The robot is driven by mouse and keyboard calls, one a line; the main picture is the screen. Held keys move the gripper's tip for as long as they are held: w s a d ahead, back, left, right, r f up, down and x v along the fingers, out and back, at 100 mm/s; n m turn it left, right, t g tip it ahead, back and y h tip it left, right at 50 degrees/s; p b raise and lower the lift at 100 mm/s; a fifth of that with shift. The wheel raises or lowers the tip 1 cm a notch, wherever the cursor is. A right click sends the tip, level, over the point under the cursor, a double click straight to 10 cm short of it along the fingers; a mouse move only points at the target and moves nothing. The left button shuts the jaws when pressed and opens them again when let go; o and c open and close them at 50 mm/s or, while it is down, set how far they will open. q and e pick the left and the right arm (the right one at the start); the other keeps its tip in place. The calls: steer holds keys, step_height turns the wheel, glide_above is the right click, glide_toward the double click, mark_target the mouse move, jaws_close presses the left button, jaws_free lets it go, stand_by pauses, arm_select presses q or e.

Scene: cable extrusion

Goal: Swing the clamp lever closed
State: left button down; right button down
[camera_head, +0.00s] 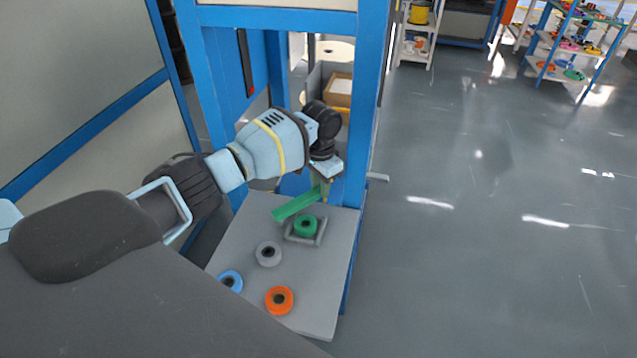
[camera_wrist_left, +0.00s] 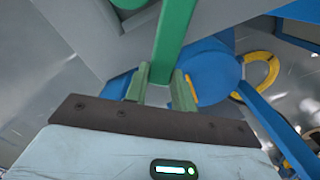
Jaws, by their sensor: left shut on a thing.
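The clamp lever (camera_head: 294,205) is a flat green bar above the back of the grey table. My left gripper (camera_head: 322,188) points down at the bar's right end and is shut on it. In the left wrist view, the lever (camera_wrist_left: 174,38) runs from the top edge down between the two green fingers of my left gripper (camera_wrist_left: 160,82). A green spool (camera_head: 306,226) sits just in front of the lever, inside a low grey frame (camera_head: 291,238). The exact contact of the fingers is too small to tell in the head view. My right gripper is not in view.
A grey spool (camera_head: 268,253), a blue spool (camera_head: 231,280) and an orange spool (camera_head: 279,299) lie on the grey table (camera_head: 325,285). A blue post (camera_head: 362,110) stands close to the right of my left gripper. Open floor (camera_head: 480,230) lies to the right.

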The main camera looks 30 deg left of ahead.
arm_select(q)
steer(key=c, duration=1.2)
jaws_free()
steer(key=shift+o, duration=0.2)
steer(key=shift+r+p, duration=0.4)
steer(key=shift+r, duration=3.55)
steer(key=shift+c, duration=0.5)
